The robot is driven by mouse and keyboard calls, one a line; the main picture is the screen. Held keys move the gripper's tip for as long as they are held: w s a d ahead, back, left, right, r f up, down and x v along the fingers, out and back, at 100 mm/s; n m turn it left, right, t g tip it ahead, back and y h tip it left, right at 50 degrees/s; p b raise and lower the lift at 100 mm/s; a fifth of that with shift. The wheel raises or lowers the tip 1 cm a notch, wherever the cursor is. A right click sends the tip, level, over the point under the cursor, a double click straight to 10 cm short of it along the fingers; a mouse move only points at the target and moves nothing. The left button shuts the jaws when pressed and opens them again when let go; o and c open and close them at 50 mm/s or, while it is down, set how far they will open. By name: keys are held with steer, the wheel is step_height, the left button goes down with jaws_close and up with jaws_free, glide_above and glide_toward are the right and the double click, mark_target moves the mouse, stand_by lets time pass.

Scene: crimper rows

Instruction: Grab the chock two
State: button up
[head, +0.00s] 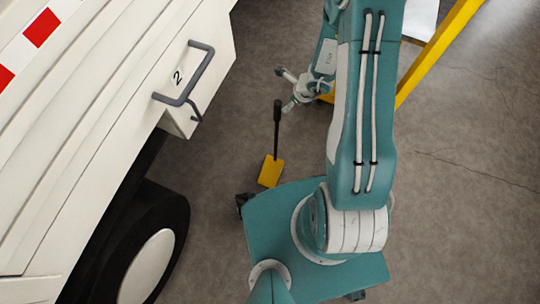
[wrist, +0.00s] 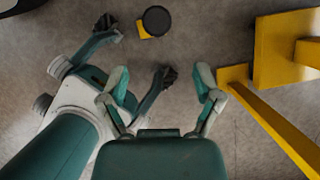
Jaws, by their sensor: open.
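A yellow chock (head: 271,171) with a long black upright handle lies on the grey floor beside the truck; I see no number on it. It also shows near the top of the wrist view, where its round black handle top (wrist: 157,20) hides most of the yellow block. My gripper (head: 282,89) is open and empty, close to the handle's top end in the head view.
The white truck side (head: 90,120) has a box marked "2" (head: 178,77) with a grey handle (head: 188,75), left of the chock. A truck wheel (head: 148,264) is at lower left. A yellow frame (head: 432,55) stands to the right.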

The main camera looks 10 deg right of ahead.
mark_target(278, 110)
steer(key=x, duration=1)
steer(key=shift+w+a+r, duration=0.1)
steer(key=shift+w+a, duration=0.05)
steer(key=shift+a, duration=0.05)
steer(key=shift+c, duration=0.2)
steer(key=shift+r, duration=0.1)
jaws_close()
